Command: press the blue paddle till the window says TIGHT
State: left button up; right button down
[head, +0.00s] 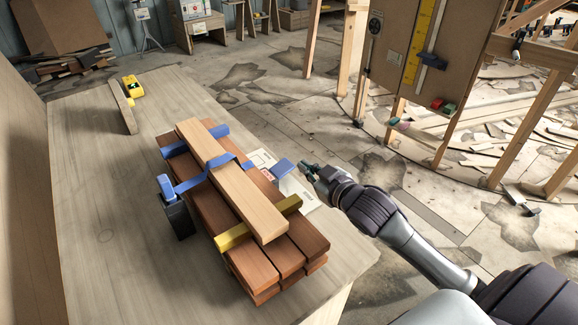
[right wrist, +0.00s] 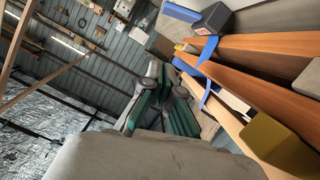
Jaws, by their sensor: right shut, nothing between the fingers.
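My left gripper is out of view.
A yellow tool (head: 132,86) lies at the far left.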

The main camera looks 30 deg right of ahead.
send_over(289, 169)
jog(key=a, duration=0.1)
notch_tip(289, 169, down, 2)
jog(key=shift+s+f+p, duration=0.15)
jog(key=shift+p, duration=0.15)
jog(key=shift+w+d+f, duration=0.1)
jog(key=shift+d+f, duration=0.05)
jog(key=shift+f, duration=0.5)
jog(key=shift+w+d+f, duration=0.1)
jog(key=shift+f, duration=0.5)
jog(key=shift+d+f, duration=0.25)
jog(key=shift+f, duration=0.55)
